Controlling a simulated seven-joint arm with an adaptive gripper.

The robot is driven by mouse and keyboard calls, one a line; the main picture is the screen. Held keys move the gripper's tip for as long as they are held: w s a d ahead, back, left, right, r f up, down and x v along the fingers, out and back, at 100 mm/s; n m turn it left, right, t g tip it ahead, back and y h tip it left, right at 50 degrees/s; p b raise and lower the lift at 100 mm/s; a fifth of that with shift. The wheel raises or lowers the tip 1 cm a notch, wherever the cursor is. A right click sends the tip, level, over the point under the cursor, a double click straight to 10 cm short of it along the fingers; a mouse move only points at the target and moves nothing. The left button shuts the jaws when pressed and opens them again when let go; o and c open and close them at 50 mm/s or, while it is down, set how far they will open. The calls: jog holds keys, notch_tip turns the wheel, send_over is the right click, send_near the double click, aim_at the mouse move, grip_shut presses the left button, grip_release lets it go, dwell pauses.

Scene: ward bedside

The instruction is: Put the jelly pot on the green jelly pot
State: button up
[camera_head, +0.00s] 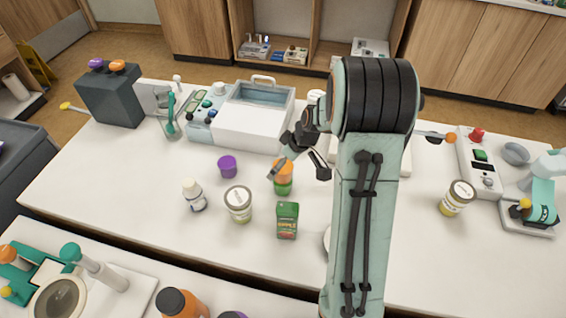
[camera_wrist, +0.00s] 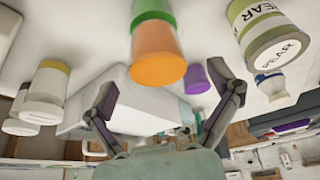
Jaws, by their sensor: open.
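An orange jelly pot (camera_head: 284,168) stands on top of the green jelly pot (camera_head: 283,187), near the middle of the table. The wrist view shows the orange pot (camera_wrist: 158,55) against the green pot (camera_wrist: 152,14), roughly in line with it. My gripper (camera_head: 301,169) is open, just right of the pots in the head view. In the wrist view its two fingers (camera_wrist: 161,80) are spread wide with nothing held between them. A finger partly covers the orange pot in the head view. A purple jelly pot (camera_head: 227,166) stands apart to the left.
A pear tin (camera_head: 238,204), a white bottle (camera_head: 194,196) and a green juice carton (camera_head: 287,221) stand in front of and left of the pots. Another tin (camera_head: 456,198) stands far right. Bare table lies to the left.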

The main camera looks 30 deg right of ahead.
jog(key=v, duration=1.2)
jog(key=s+a+r+m+g, duration=0.1)
jog(key=s+a, duration=0.3)
jog(key=a, duration=0.3)
jog(key=s+a+r+g, duration=0.1)
jog(key=s+a+r, duration=0.1)
jog(key=s+a, duration=0.3)
jog(key=s+a+f+m+g, duration=0.1)
jog(key=s+a, duration=0.2)
jog(key=s, duration=0.3)
jog(key=s+a+f+m+g+h, duration=0.1)
jog(key=s+a, duration=0.3)
jog(key=s, duration=0.2)
